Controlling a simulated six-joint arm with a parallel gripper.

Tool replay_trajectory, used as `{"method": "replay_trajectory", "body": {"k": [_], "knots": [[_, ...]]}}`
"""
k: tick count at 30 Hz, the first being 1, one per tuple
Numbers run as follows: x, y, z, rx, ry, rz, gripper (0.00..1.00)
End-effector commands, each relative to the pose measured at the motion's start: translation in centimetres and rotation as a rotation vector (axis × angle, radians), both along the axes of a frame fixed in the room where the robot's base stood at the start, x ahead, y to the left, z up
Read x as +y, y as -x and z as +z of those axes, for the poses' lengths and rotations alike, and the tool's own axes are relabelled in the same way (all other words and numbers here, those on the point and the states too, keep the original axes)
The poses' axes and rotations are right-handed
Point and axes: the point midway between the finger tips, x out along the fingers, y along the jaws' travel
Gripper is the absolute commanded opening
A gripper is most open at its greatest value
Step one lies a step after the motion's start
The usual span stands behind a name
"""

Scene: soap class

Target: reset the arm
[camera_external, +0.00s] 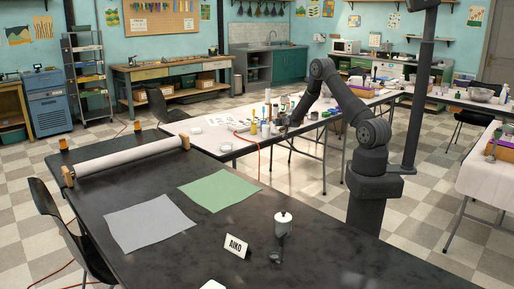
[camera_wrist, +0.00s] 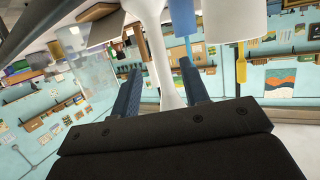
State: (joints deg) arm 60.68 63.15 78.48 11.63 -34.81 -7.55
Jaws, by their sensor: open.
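My arm bends from its base at the right of the outside view, and my gripper (camera_external: 284,122) is low among the bottles on the white table (camera_external: 232,142). In the wrist view my gripper (camera_wrist: 160,84) shows two dark blue fingers standing apart. A white object with a narrow stem (camera_wrist: 160,58) shows between the fingers; whether it touches either one I cannot tell. The fingertips in the outside view are too small to make out.
Several small bottles (camera_external: 266,112) crowd the white table by my gripper. In the wrist view a clear container (camera_wrist: 92,72) is at the left, and a white cylinder (camera_wrist: 233,20) and a yellow-handled tool (camera_wrist: 241,64) are at the right.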

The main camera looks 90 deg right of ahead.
Motion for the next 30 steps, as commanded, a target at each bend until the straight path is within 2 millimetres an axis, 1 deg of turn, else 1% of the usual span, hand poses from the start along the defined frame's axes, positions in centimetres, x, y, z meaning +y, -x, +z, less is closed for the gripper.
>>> {"method": "replay_trajectory", "body": {"k": [1,6,11,12,13,15,19,23,30], "knots": [[-0.8,-0.3,-0.3,0.000,0.001,-0.001,0.41],[-3.1,-1.2,-1.2,-0.001,0.000,-0.001,0.41],[-5.2,-2.1,-1.8,0.000,0.001,-0.001,0.41],[-5.4,-2.1,-2.4,0.002,-0.001,-0.001,0.41],[-5.4,-2.2,-1.0,-0.001,0.004,-0.001,0.41],[-5.3,-2.1,0.4,-0.001,0.003,0.000,0.41],[-5.3,-2.1,2.3,-0.003,0.001,-0.001,0.41],[-5.2,-1.2,2.8,0.001,-0.001,0.000,0.41],[-5.2,-1.1,2.9,-0.001,0.000,0.000,0.41]]}}
